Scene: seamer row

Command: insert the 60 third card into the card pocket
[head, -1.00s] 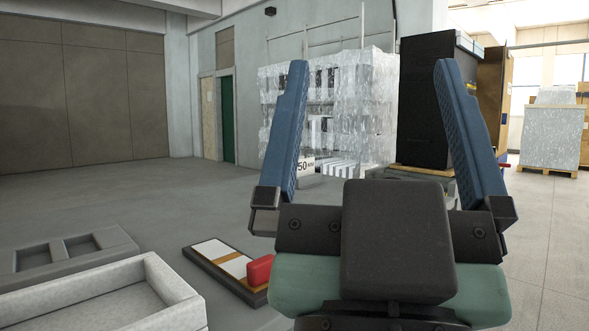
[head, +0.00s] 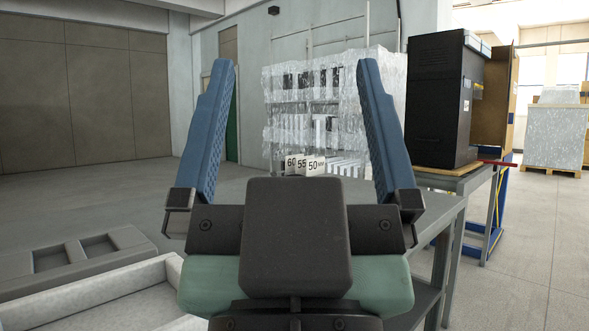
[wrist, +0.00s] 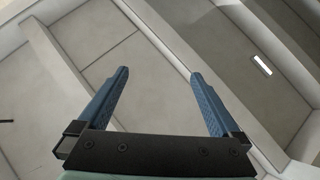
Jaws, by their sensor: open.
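A small white card marked 60 (head: 291,163) stands upright at the left of a short row in the head view, beyond my gripper and between its fingers in the picture. Cards marked 55 (head: 302,162) and 50 (head: 315,166) stand to its right, partly overlapping. My gripper (head: 296,66) is raised in front of the camera, fingers wide apart and empty. In the wrist view my gripper (wrist: 159,73) is also open, with only pale walls and ceiling-like surfaces beyond. I cannot make out the card pocket; what lies behind my gripper is hidden.
A grey bench (head: 446,184) at right carries a black cabinet (head: 440,100). A grey tray with two recesses (head: 70,262) and a pale open box (head: 95,290) lie at lower left. Wrapped shelving (head: 318,95) stands behind the cards. Floor at left is clear.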

